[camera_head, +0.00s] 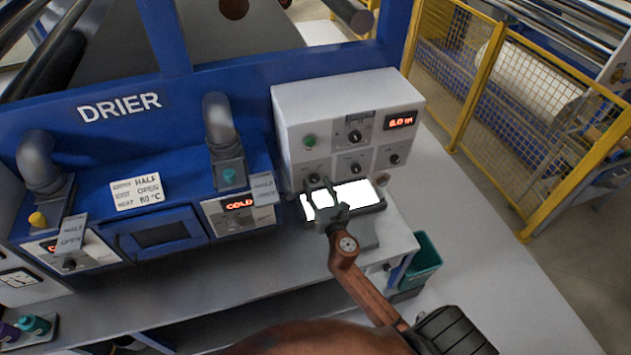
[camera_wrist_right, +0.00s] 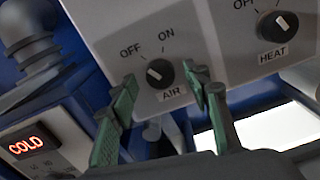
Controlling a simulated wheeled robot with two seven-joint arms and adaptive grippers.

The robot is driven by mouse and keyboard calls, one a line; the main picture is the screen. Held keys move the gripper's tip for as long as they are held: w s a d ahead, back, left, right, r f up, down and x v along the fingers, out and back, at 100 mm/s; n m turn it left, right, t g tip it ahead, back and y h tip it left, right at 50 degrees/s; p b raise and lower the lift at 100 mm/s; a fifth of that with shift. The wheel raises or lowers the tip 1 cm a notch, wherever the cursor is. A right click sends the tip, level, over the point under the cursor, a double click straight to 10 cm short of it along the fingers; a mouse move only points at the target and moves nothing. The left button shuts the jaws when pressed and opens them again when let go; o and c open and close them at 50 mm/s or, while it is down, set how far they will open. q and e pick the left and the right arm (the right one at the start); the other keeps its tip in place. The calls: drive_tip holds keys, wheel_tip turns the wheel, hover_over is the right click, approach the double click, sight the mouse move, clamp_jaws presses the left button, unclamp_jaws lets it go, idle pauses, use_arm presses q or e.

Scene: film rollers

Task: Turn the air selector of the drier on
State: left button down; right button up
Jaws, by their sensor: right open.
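The air selector is a small black knob (camera_wrist_right: 160,73) marked AIR on the grey panel, with OFF at upper left and ON at upper right. Its white pointer mark leans to the upper left, toward OFF. In the head view the air knob (camera_head: 314,178) is at the lower left of the drier's control box (camera_head: 290,105). My right gripper (camera_wrist_right: 163,79) is open, with one green finger on each side of the knob in the wrist view; I cannot tell whether they touch it. In the head view my right gripper (camera_head: 326,189) is just below the knob. My left gripper is not in view.
A HEAT knob (camera_wrist_right: 277,25) is right of the air knob. A bright white screen (camera_head: 356,194) lies under the gripper. A unit with a red COLD display (camera_head: 238,212) stands left of the box. A teal bin (camera_head: 424,262) is at lower right, beside open floor.

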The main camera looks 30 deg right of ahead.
drive_tip(key=shift+x, duration=0.8)
drive_tip(key=shift+c, duration=0.4)
drive_tip(key=c, duration=1.1)
drive_tip(key=shift+m, duration=0.3)
drive_tip(key=m+b, duration=0.1)
drive_tip(key=m, duration=0.4)
drive_tip(key=shift+f+m, duration=0.1)
drive_tip(key=shift+m, duration=0.2)
drive_tip(key=m, duration=0.5)
drive_tip(key=shift+m+b, duration=0.3)
